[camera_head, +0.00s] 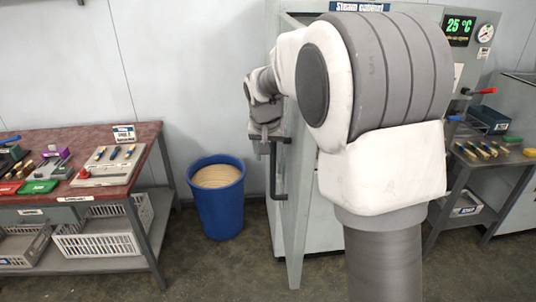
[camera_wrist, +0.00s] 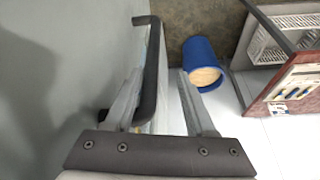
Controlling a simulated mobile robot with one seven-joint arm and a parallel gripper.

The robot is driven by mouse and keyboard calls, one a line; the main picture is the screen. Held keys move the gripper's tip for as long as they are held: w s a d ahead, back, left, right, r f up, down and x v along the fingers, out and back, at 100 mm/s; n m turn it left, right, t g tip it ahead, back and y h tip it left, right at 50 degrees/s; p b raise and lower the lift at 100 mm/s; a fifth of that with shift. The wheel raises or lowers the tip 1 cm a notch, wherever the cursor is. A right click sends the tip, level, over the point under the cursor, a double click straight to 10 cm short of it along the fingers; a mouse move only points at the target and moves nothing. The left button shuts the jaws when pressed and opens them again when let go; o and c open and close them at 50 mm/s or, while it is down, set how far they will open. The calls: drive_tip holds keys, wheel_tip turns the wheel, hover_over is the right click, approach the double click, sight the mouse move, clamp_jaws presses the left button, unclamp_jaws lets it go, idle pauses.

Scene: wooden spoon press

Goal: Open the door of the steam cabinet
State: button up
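The steam cabinet (camera_head: 325,235) stands behind my arm in the head view, which hides much of its front. Its pale grey door (camera_head: 291,235) appears to stand swung outward, seen nearly edge-on. A dark bar handle (camera_head: 284,178) sticks out from the door's left face. In the wrist view the handle (camera_wrist: 151,85) runs between the two fingers of my gripper (camera_wrist: 160,78). The fingers are apart. The handle lies nearer the left finger, with a gap to the right one; whether it touches the left finger is unclear. In the head view my gripper (camera_head: 268,143) is at the handle's upper part.
A blue bin (camera_head: 217,205) stands on the floor left of the door. A red-topped workbench (camera_head: 130,160) with tools and baskets is further left. A grey side table (camera_head: 475,170) stands right of the cabinet. Floor in front of the bin is clear.

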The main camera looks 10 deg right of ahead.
drive_tip(key=shift+w+r, duration=0.2)
drive_tip(key=shift+r, duration=0.05)
drive_tip(key=v, duration=1.7)
drive_tip(key=shift+s, duration=0.15)
drive_tip(key=shift+s+a, duration=0.1)
